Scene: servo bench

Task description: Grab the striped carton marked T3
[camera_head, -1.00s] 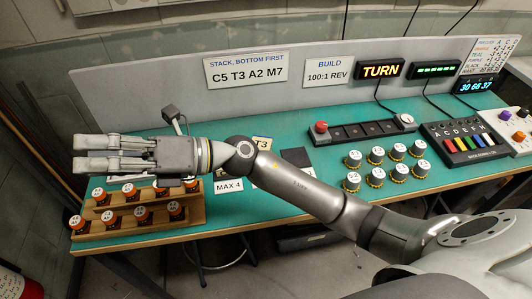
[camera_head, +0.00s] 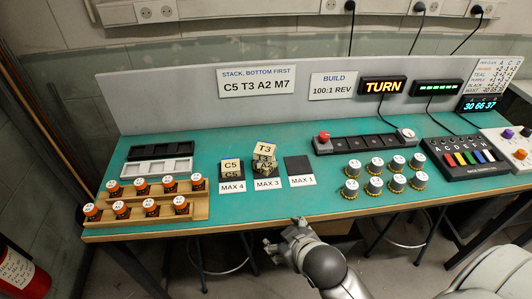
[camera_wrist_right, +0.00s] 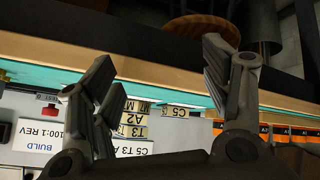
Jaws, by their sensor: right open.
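The T3 carton (camera_head: 265,149), with dark and tan sides and a pale top label, sits on top of the stack on the MAX 3 pad, a little turned. The A2 carton (camera_head: 265,166) is below it. In the right wrist view the picture is upside down, and the T3 carton (camera_wrist_right: 131,132) shows beyond the fingers, with A2 and M7 labels above it in the picture. My right gripper (camera_head: 281,235) is in front of the bench's front edge, open and empty, apart from the stack. My left gripper is not in view.
The bench front (camera_head: 240,208) lies between gripper and stack.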

